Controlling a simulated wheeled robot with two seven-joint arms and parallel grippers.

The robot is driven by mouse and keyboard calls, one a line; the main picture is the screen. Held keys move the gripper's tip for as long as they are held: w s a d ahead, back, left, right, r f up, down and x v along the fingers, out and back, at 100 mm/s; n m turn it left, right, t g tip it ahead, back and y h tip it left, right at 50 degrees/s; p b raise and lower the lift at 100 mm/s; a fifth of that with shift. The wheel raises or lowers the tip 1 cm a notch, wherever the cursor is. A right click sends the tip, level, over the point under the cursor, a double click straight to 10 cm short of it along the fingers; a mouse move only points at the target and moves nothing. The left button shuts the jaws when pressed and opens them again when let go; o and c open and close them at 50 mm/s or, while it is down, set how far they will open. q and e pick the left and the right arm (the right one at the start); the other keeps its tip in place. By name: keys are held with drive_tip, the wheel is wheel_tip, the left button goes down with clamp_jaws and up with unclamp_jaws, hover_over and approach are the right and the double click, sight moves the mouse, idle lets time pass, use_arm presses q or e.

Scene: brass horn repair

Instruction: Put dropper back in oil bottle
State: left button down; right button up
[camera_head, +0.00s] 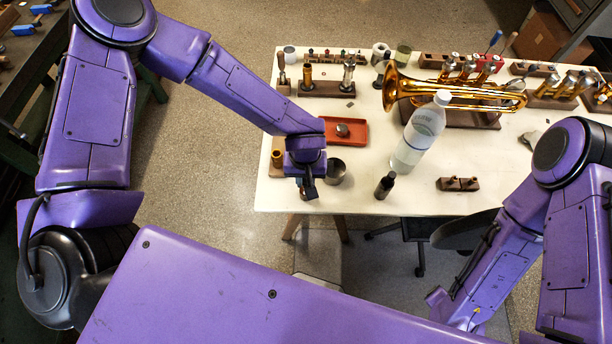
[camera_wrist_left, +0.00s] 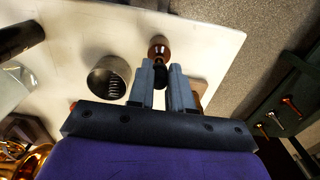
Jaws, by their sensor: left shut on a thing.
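My left gripper (camera_head: 308,188) hangs over the near left corner of the table, left of the metal cup. In the left wrist view, its fingers (camera_wrist_left: 165,72) are shut on the dropper (camera_wrist_left: 160,76), whose dark part shows between the fingertips. A brown round piece (camera_wrist_left: 158,48) lies in line just beyond the tips; I cannot tell if it belongs to the dropper. The dark oil bottle (camera_head: 384,187) stands upright near the table's front edge, right of the cup and apart from the gripper. A dark cylinder (camera_wrist_left: 20,38) at the wrist view's upper left looks like this bottle. My right gripper is hidden.
The metal cup (camera_head: 335,171) stands between gripper and bottle; it also shows in the left wrist view (camera_wrist_left: 108,78). A large clear bottle (camera_head: 419,135) stands behind the oil bottle. An orange tray (camera_head: 357,136), a brass horn (camera_head: 440,92) and a small wooden block (camera_head: 459,184) are nearby.

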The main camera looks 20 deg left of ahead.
use_arm(q)
drive_tip(key=shift+f+b, duration=0.35)
drive_tip(key=shift+f, duration=0.7)
drive_tip(key=c, duration=1)
unclamp_jaws()
drive_tip(key=shift+o, duration=0.2)
drive_tip(key=shift+r, duration=0.1)
wheel_tip(320, 180, up, 10)
drive_tip(key=shift+r+b, duration=0.2)
drive_tip(key=shift+b, duration=0.15)
